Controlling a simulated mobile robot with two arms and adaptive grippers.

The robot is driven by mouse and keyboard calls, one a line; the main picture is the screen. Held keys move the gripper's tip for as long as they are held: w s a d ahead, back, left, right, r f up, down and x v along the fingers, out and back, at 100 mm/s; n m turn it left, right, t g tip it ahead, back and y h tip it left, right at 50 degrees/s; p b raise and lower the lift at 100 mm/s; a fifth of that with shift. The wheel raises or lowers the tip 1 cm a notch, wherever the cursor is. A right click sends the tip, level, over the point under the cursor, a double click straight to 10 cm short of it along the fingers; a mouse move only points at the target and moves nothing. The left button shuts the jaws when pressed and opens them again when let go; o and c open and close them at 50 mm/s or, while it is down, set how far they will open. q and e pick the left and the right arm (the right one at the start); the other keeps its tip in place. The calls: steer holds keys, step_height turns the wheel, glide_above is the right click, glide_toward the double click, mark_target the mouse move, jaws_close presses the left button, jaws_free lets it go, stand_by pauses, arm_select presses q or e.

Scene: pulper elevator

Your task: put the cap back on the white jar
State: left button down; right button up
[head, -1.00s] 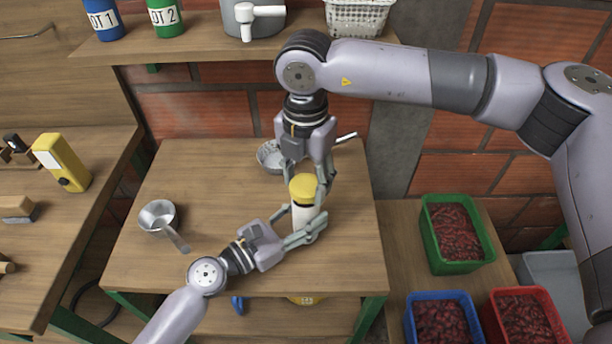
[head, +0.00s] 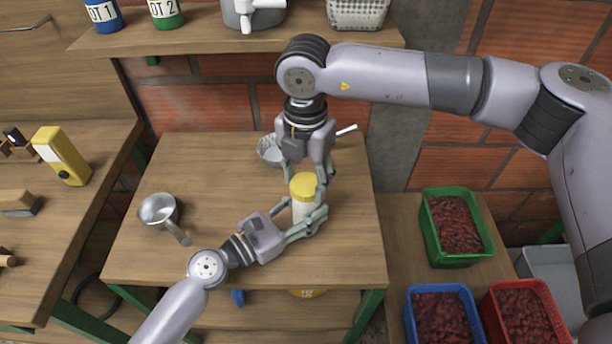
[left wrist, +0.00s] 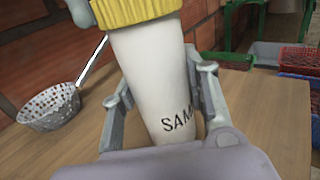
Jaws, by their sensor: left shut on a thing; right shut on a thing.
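The white jar (head: 301,211) stands on the wooden table near its right side. It also shows in the left wrist view (left wrist: 150,75), with part of its lettering visible. The yellow cap (head: 303,185) sits at the top of the jar; its ridged edge shows in the left wrist view (left wrist: 150,12). I cannot tell whether it is fully seated. My left gripper (head: 304,225) is shut around the jar's body from the lower left. My right gripper (head: 305,178) points down from above and is shut on the cap. Its fingers partly hide the cap's sides.
A perforated strainer (head: 268,152) lies behind the jar; its handle runs behind my right gripper. A metal scoop (head: 160,212) lies at the left of the table. Green (head: 432,240), blue (head: 411,310) and red (head: 487,315) crates of red cherries stand at the lower right. The table's middle left is clear.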

steer(key=shift+f, duration=0.6)
steer(key=m, duration=1.3)
steer(key=o, duration=0.7)
steer(key=shift+r, duration=0.1)
